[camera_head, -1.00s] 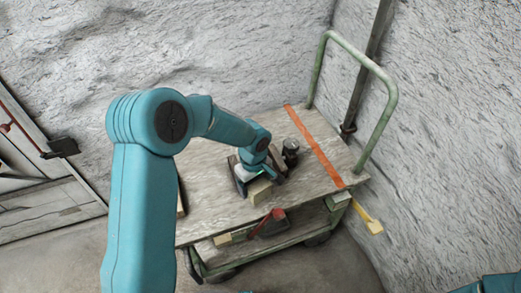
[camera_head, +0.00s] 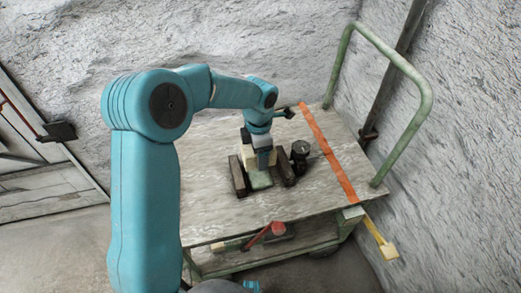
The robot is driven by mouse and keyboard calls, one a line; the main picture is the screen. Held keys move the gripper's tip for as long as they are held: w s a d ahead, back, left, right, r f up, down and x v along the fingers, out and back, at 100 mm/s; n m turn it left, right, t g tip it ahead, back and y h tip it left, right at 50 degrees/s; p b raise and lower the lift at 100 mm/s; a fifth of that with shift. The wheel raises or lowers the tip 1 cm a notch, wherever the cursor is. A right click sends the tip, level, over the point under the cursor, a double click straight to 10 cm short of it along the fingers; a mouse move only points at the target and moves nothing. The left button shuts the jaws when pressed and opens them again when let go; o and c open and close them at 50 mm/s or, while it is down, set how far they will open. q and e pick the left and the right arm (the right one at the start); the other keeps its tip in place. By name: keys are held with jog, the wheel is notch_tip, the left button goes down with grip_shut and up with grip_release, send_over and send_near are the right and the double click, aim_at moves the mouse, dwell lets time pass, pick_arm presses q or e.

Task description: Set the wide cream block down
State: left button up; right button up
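My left gripper (camera_head: 263,160) points down over the middle of the cart top, with one finger in front of the wide cream block (camera_head: 247,157). It appears shut on the block, whose pale sides show on either side of the finger; the far finger is hidden. The block is between two dark brown bars, the left bar (camera_head: 237,177) and the right bar (camera_head: 285,167), above or at the far edge of a pale green pad (camera_head: 260,180). I cannot tell whether it touches the surface beneath. My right gripper is not in view.
A dark cylindrical object (camera_head: 299,157) stands right of the bars. An orange stripe (camera_head: 328,152) crosses the cart top (camera_head: 212,215); a green handle (camera_head: 423,112) rises at its right end. A red-handled object (camera_head: 266,232) is below the front edge. The top's front left is clear.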

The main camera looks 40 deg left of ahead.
aim_at(259, 173)
pick_arm(q)
jog(key=shift+w+f, duration=0.1)
jog(key=shift+w, duration=0.1)
jog(key=shift+s+f+b, duration=0.15)
jog(key=shift+f+b, duration=0.3)
jog(key=shift+b, duration=0.2)
notch_tip(259, 173, down, 5)
jog(key=b, duration=0.3)
jog(key=shift+r+b, duration=0.2)
jog(key=shift+b, duration=0.2)
dwell(0.5)
jog(key=shift+f+b, duration=0.65)
jog(key=shift+b, duration=0.15)
dwell(0.4)
jog(key=o, duration=1.8)
jog(key=shift+c, duration=0.2)
